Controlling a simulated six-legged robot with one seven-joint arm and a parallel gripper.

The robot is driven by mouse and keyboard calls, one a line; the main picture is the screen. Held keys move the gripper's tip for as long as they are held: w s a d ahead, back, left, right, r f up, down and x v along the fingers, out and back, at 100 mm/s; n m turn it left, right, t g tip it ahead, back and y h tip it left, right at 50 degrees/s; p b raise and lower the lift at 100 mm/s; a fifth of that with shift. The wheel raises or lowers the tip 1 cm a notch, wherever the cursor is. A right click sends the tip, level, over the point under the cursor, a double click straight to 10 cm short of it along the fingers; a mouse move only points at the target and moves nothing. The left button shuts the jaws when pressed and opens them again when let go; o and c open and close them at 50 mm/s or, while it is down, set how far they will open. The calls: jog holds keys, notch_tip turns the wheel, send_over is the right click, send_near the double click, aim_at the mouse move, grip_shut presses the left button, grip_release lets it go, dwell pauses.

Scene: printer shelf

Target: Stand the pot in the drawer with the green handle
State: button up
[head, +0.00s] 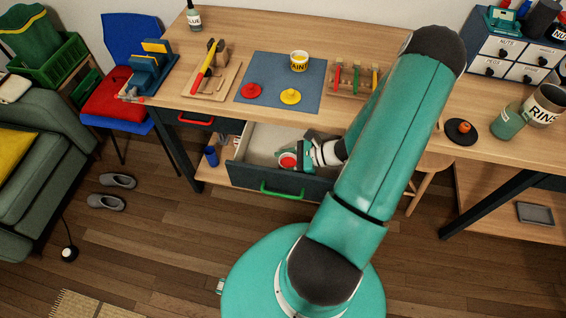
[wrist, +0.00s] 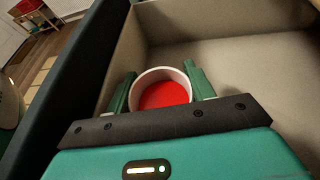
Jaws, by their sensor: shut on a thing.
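The drawer with the green handle (head: 282,191) is pulled open below the table top, and its pale inside (wrist: 220,60) fills much of the wrist view. A small white pot with red inside (head: 288,160) is in the drawer area near the front. In the wrist view the pot (wrist: 163,90) sits between the two green fingers of my gripper (wrist: 162,88), which touch or nearly touch its sides. My gripper (head: 303,156) is shut on the pot, inside the drawer's outline. Whether the pot's base touches the drawer floor is hidden.
A blue mat (head: 272,97) on the table holds a yellow paint pot (head: 299,61), a red lid (head: 251,90) and a yellow lid (head: 290,97). A closed drawer with a red handle (head: 196,120) is to the left. The rest of the drawer floor looks empty.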

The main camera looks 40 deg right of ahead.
jog(key=shift+f, duration=0.3)
jog(key=shift+s+a+f, duration=0.1)
jog(key=shift+f, duration=0.5)
jog(key=o, duration=0.8)
jog(key=shift+f, duration=0.1)
jog(key=shift+r, duration=0.3)
jog(key=v, duration=0.8)
jog(key=shift+w+a+r, duration=0.1)
jog(key=shift+w+r, duration=0.1)
jog(key=shift+r, duration=0.15)
